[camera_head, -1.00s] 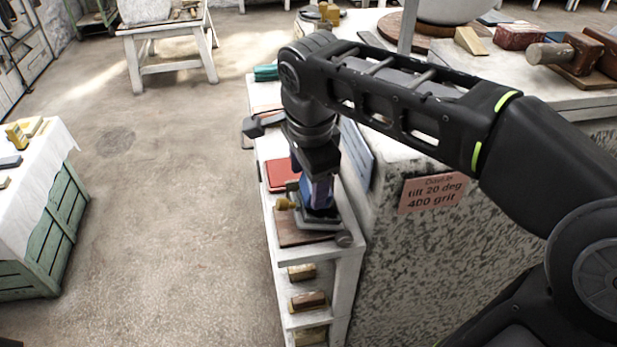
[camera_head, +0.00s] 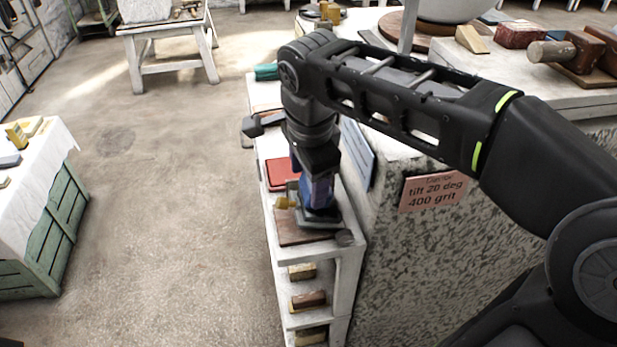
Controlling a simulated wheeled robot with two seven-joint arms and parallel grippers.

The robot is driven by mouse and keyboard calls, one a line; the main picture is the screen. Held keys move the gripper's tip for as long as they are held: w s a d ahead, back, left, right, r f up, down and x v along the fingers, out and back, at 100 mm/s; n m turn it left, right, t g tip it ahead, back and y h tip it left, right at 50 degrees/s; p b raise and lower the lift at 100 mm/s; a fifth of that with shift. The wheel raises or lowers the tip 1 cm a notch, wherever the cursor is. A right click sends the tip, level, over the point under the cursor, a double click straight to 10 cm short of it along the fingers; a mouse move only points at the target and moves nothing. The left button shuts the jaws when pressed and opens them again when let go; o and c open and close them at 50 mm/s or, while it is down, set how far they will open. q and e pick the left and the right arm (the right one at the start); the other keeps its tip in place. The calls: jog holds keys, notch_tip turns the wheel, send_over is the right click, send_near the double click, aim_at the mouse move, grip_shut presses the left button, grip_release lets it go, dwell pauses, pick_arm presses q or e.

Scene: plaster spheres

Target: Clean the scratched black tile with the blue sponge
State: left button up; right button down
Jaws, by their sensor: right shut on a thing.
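My right gripper (camera_head: 316,186) reaches down over the top of a narrow white shelf and is shut on a blue thing, which looks like the blue sponge (camera_head: 320,197). My fingers and wrist hide much of it. Directly below it lies a dark grey-black slab, which looks like the black tile (camera_head: 323,222). The sponge seems to be at or just above the tile; I cannot tell whether they touch. Scratches are too small to make out. My left gripper is not in view.
A speckled stone block (camera_head: 420,260) with a pink sign (camera_head: 433,191) stands to the right. Open floor lies left.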

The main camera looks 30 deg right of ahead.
jog(key=shift+w+d+r, duration=0.2)
jog(key=shift+w+d, duration=0.05)
jog(key=shift+w, duration=0.35)
jog(key=c, duration=2.2)
grip_release()
jog(key=shift+w+d+r+p, duration=0.1)
jog(key=shift+w+p, duration=0.15)
jog(key=shift+p, duration=0.05)
jog(key=c, duration=2.1)
grip_release()
jog(key=shift+w, duration=0.1)
jog(key=shift+c, duration=0.2)
jog(key=shift+s+b, duration=0.4)
jog(key=shift+s, duration=0.15)
grip_shut()
jog(key=shift+c, duration=0.2)
grip_release()
jog(key=shift+a, duration=0.2)
jog(key=shift+s, duration=0.1)
jog(key=shift+s, duration=0.1)
